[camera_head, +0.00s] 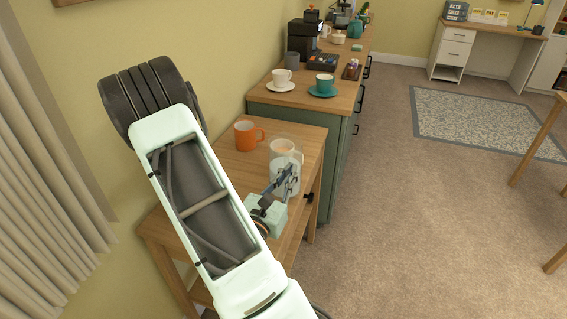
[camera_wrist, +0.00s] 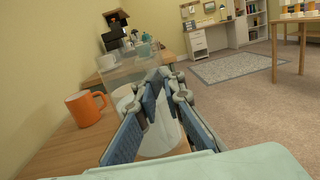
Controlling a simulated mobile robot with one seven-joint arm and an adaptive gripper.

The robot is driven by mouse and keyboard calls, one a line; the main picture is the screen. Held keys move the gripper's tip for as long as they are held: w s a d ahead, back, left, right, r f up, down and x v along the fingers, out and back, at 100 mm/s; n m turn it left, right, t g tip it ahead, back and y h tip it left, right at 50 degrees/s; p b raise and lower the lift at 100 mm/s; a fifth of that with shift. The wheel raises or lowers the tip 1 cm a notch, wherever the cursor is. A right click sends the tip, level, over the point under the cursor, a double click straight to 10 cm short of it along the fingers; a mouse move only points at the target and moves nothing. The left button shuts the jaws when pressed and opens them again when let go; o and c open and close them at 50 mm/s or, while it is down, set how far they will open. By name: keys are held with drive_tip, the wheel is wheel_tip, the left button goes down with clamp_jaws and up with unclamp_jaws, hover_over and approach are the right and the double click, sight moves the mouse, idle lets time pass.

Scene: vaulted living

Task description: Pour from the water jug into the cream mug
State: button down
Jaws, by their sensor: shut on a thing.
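The water jug (camera_head: 291,182) is clear and stands about upright at the right side of the small wooden table. My gripper (camera_head: 285,178) is shut on it from the near side. In the wrist view the clear jug (camera_wrist: 112,75) rises beyond my gripper (camera_wrist: 165,92), with a pale lower part between the fingers. The cream mug (camera_head: 283,148) shows through or just behind the jug's clear wall; the wrist view also shows a pale shape there (camera_wrist: 123,97). The jug hides part of the mug. I cannot tell whether the jug touches the table.
An orange mug (camera_head: 246,135) stands left of the jug on the wooden table (camera_head: 226,160). Behind is a green cabinet (camera_head: 300,112) with a white cup (camera_head: 282,77) and a teal cup (camera_head: 325,82) on saucers, and a coffee machine. A wall is left; open carpet lies right.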

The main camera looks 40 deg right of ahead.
drive_tip(key=shift+r, duration=0.25)
wheel_tip(320, 180, up, 4)
drive_tip(key=p, duration=0.4)
drive_tip(key=shift+f, duration=0.1)
idle(0.5)
